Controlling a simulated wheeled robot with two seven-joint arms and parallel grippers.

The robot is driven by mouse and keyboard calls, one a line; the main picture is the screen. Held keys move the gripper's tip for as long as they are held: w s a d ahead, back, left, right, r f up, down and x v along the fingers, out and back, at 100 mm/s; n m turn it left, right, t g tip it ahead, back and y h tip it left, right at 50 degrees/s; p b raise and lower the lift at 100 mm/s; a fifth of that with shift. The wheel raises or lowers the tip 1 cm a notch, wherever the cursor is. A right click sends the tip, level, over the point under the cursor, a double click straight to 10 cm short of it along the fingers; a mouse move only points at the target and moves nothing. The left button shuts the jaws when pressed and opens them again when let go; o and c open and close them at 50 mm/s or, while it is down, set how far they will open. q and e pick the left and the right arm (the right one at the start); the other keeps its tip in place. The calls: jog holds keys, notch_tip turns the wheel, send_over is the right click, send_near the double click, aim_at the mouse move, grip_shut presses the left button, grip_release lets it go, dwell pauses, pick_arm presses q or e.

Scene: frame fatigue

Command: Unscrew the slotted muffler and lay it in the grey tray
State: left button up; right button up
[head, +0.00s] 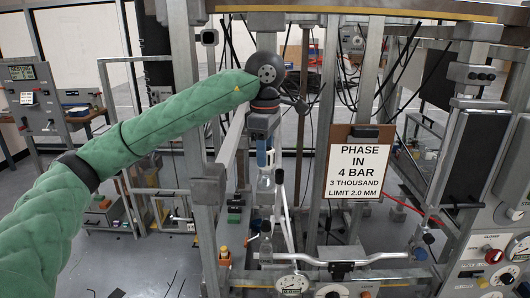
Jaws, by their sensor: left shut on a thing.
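My left arm comes in from the left in a green padded sleeve. Its gripper (265,146) points down in front of the metal frame, just left of the picture's middle. It is shut on a small part that its fingers mostly hide; I cannot tell from this view whether that is the slotted muffler. I cannot make out the grey tray. My right gripper is not in view.
A sign board (357,170) hangs right of the gripper. Upright frame posts (202,180) stand close on the left. A panel with knobs (495,256) is at the right.

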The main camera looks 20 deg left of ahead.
pick_arm(q)
jog(key=shift+r, duration=0.1)
jog(key=shift+r+p, duration=0.95)
jog(key=shift+r, duration=1)
jog(key=shift+f, duration=0.1)
